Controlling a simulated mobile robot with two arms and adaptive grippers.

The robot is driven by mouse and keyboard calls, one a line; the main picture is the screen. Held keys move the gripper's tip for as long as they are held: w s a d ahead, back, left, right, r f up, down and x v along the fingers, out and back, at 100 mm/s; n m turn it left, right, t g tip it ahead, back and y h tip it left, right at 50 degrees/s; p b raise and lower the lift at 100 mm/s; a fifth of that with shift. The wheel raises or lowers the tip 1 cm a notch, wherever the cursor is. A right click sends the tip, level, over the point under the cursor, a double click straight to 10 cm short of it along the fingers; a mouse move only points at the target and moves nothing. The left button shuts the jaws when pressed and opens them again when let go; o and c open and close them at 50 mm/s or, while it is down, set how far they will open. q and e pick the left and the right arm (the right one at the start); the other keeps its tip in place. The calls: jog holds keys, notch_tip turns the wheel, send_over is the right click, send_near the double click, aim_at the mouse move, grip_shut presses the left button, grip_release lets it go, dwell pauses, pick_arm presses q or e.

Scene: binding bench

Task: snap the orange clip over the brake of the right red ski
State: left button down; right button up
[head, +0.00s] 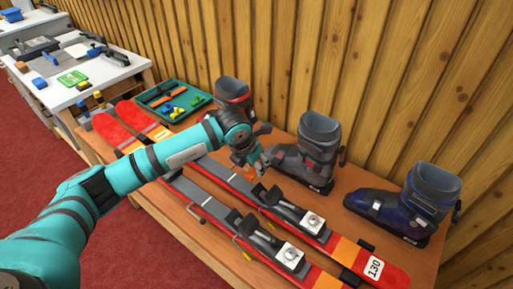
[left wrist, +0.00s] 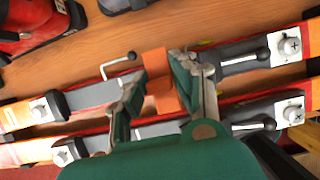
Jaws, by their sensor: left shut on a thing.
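Two red skis with grey-and-white bindings lie side by side on the wooden bench; the right red ski (head: 340,248) is nearer the wall, the other (head: 298,272) nearer the front. In the left wrist view, a bent grey brake arm (left wrist: 118,63) sticks out beside one ski. My left gripper (head: 252,160), also in the left wrist view (left wrist: 160,85), is shut on the orange clip (left wrist: 158,74). The clip also shows in the head view (head: 263,169). It overlaps the right ski's middle; whether it touches is unclear. My right gripper is out of view.
Ski boots stand along the wall: a grey one (head: 318,140) close to my gripper, a blue one (head: 425,200) at right. A green tray (head: 190,94) with small coloured items sits at the far end. White work tables (head: 90,72) stand at left.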

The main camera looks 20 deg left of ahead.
aim_at(259, 184)
pick_arm(q)
jog(key=shift+w+f, duration=0.1)
jog(key=shift+w, duration=0.1)
jog(key=shift+s, duration=0.15)
jog(key=shift+s+d+f+b, duration=0.15)
jog(key=shift+s+f+b, duration=0.05)
jog(key=shift+s+b, duration=0.25)
jog(key=shift+f+b, duration=0.4)
jog(key=shift+f, duration=0.5)
notch_tip(259, 184, down, 3)
jog(key=shift+w+f+b, duration=0.1)
jog(key=shift+f+b, duration=0.05)
jog(key=shift+b, duration=0.95)
jog(key=shift+f, duration=0.25)
jog(key=shift+w+f+b, duration=0.1)
jog(key=shift+f+b, duration=0.05)
jog(key=shift+b, duration=0.2)
jog(key=c, duration=1.6)
grip_release()
jog(key=c, duration=0.5)
grip_shut()
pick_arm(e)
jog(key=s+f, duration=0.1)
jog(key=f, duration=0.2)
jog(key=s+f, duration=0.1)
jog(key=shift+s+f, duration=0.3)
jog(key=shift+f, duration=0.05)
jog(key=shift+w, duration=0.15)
